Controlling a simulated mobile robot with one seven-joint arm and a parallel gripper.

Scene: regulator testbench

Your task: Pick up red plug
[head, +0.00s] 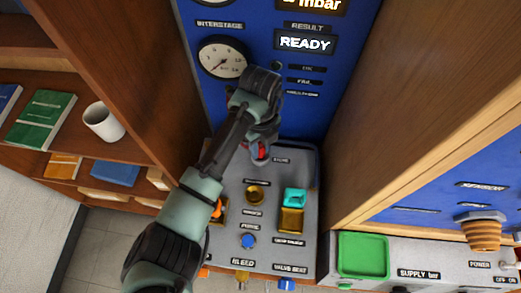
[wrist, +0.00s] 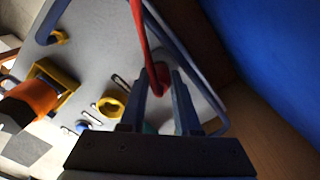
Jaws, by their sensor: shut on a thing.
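The red plug (head: 262,152) shows as a small red patch under my gripper (head: 260,142) in the head view, near the back of the grey panel. In the wrist view a red part of the plug (wrist: 162,74) lies between the two fingers of my gripper (wrist: 161,82), and a long red strip runs up from it to the top edge. My gripper is shut on the red plug. The arm hides most of it in the head view, and I cannot tell whether it touches the panel.
The grey panel (head: 273,260) carries a brass ring (head: 255,194), a blue knob (head: 248,241), a teal block (head: 295,197) and a yellow socket (head: 291,220). An orange part (wrist: 33,96) sits left in the wrist view. A blue gauge wall (head: 300,110) stands behind; wooden cabinet sides flank it.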

